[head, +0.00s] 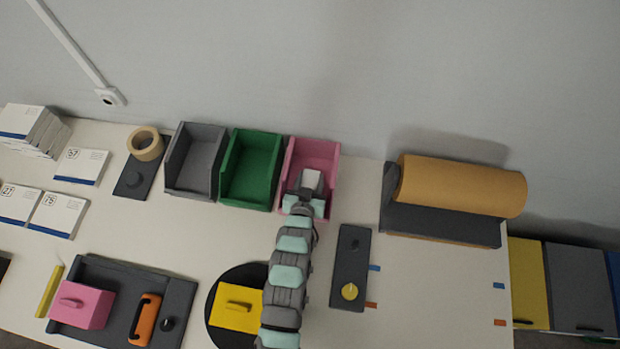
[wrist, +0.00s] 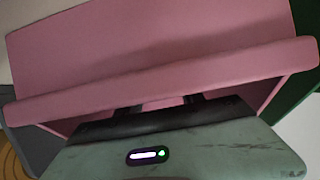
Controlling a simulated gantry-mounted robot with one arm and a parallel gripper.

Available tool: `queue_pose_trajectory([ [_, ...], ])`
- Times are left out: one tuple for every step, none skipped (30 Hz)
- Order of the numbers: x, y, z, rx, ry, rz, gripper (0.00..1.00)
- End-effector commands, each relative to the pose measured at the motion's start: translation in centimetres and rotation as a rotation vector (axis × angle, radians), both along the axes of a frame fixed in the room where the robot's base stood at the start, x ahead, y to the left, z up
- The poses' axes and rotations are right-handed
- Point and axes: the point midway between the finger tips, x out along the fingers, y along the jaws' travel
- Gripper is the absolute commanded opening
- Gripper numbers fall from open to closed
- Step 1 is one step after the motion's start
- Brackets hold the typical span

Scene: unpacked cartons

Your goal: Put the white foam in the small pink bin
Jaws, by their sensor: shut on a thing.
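The small pink bin (head: 325,158) stands at the back of the table, at the right end of a row of bins. My gripper (head: 309,186) reaches over its front edge from below in the head view. It is shut on the white foam (head: 312,179), a pale block at the bin's opening. In the wrist view the pink bin (wrist: 150,50) fills most of the picture, and my gripper (wrist: 163,103) shows only as dark finger parts below the bin's edge. The fingertips and most of the foam are hidden there. I cannot tell whether the foam touches the bin.
A green bin (head: 234,182) and a grey bin (head: 172,183) stand left of the pink bin. A dark panel with a yellow knob (head: 351,250) lies to the right, near a brown paper roll (head: 460,185). A yellow block (head: 230,318) sits on a black disc beside my arm.

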Motion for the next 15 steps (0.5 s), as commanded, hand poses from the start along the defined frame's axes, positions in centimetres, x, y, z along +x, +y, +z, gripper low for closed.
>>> queue_pose_trajectory([
  [0.0,-0.01,0.02,0.0,0.0,0.0,0.07],
  [0.0,0.0,0.02,0.0,0.0,0.0,0.07],
  [0.0,0.0,0.02,0.0,0.0,0.0,0.07],
  [0.0,0.0,0.02,0.0,0.0,0.0,0.07],
  [0.0,0.0,0.02,0.0,0.0,0.0,0.07],
  [0.0,0.01,0.02,0.0,0.0,0.0,0.07],
  [0.01,0.01,0.03,0.0,0.0,0.0,0.07],
  [0.0,0.01,0.02,0.0,0.0,0.0,0.07],
  [0.0,0.01,0.02,0.0,0.0,0.0,0.07],
  [0.0,0.01,0.02,0.0,0.0,0.0,0.07],
  [0.0,0.01,0.01,0.0,0.0,0.0,0.07],
  [0.0,0.02,0.02,0.0,0.0,0.0,0.07],
  [0.0,0.02,0.01,0.0,0.0,0.0,0.07],
  [0.0,0.01,0.02,0.0,0.0,0.0,0.46],
  [0.0,0.01,0.01,0.0,0.0,0.0,0.49],
])
